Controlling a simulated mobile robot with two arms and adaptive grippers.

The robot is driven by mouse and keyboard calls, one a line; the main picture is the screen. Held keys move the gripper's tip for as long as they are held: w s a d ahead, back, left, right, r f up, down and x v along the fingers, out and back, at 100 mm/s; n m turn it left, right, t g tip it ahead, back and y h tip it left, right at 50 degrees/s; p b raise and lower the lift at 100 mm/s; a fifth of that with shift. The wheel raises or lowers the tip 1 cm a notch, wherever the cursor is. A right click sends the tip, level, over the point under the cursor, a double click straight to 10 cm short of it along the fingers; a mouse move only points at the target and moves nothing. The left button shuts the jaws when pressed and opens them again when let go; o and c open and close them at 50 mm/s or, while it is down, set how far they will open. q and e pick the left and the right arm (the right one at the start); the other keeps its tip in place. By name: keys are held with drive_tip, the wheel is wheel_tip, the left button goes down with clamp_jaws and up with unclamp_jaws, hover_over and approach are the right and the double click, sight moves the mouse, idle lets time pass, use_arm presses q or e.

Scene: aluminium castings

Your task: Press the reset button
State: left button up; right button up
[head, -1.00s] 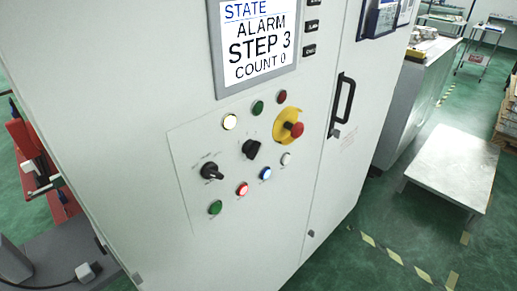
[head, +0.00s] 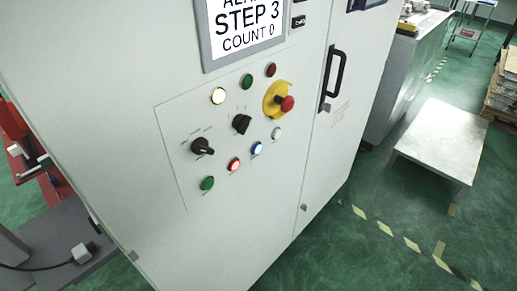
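The control panel (head: 222,175) is on the front of a white cabinet. It carries a lit blue button (head: 257,149), a lit red button (head: 234,164), a white button (head: 276,133), and green buttons (head: 207,183) (head: 247,81). A lit yellowish-white lamp (head: 218,96) and a dark red one (head: 271,70) are above. The labels are too small to read, so I cannot tell from text which is the reset button. The screen (head: 243,32) reads STEP 3, COUNT 0, its top cut off. Neither gripper is in view.
A red emergency stop (head: 287,103) on a yellow plate and two black rotary knobs (head: 203,146) (head: 241,124) sit among the buttons. A black door handle (head: 333,78) sticks out at right. A low grey table (head: 440,145) stands right of the cabinet on green floor.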

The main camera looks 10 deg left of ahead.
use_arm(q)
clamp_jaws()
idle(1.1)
